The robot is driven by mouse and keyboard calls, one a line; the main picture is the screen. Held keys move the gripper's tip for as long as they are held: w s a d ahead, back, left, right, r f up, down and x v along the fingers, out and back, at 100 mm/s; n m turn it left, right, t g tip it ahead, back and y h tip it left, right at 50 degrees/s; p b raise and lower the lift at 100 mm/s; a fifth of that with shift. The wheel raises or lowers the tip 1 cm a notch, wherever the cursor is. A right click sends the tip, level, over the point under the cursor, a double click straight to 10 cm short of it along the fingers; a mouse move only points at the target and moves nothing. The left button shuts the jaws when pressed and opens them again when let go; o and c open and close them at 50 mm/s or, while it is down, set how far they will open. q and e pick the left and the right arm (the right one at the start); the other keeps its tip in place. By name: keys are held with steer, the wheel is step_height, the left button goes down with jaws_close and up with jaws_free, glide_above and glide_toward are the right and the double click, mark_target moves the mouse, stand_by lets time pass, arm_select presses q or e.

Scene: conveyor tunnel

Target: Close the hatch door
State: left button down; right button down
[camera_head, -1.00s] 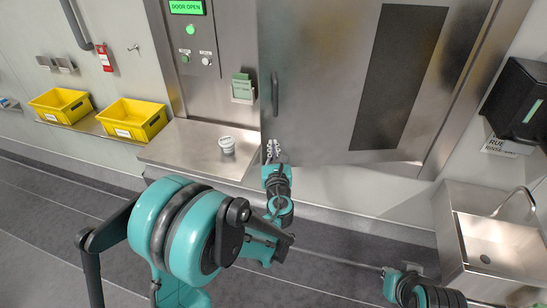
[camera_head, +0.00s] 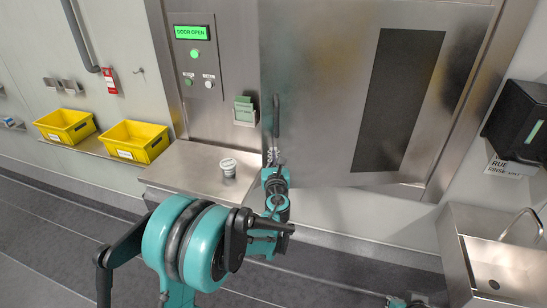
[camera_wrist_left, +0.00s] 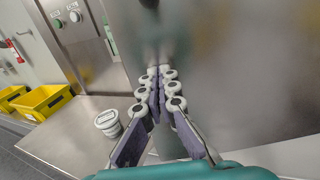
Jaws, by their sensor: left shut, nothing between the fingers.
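The steel hatch door (camera_head: 325,100) with a dark window panel (camera_head: 398,100) fills the upper middle of the head view. The green display (camera_head: 192,32) reads DOOR OPEN. The door's dark vertical handle (camera_head: 276,115) is near its left edge. My left gripper (camera_head: 272,157) is just below the handle, in front of the door's lower left part. In the left wrist view its fingers (camera_wrist_left: 158,78) are together and empty, pointing along the door surface (camera_wrist_left: 250,70). I cannot tell whether they touch the door. My right gripper is not in view; only a bit of that arm shows at the bottom.
A steel ledge (camera_head: 180,170) left of the door carries a white lidded tub (camera_head: 228,167). Two yellow bins (camera_head: 66,126) (camera_head: 135,141) stand on a shelf further left. A steel sink (camera_head: 490,260) and a black dispenser (camera_head: 517,115) are at the right.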

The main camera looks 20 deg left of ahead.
arm_select(q)
steer(key=w+a+m+h, duration=0.2)
steer(key=w+h, duration=0.1)
steer(key=w, duration=0.8)
steer(key=w+a+m+h, duration=0.2)
steer(key=w+h, duration=0.1)
steer(key=w, duration=0.8)
steer(key=shift+a+r+t+h+p, duration=0.3)
steer(key=shift+r+t+p, duration=0.05)
steer(key=shift+r+t, duration=0.1)
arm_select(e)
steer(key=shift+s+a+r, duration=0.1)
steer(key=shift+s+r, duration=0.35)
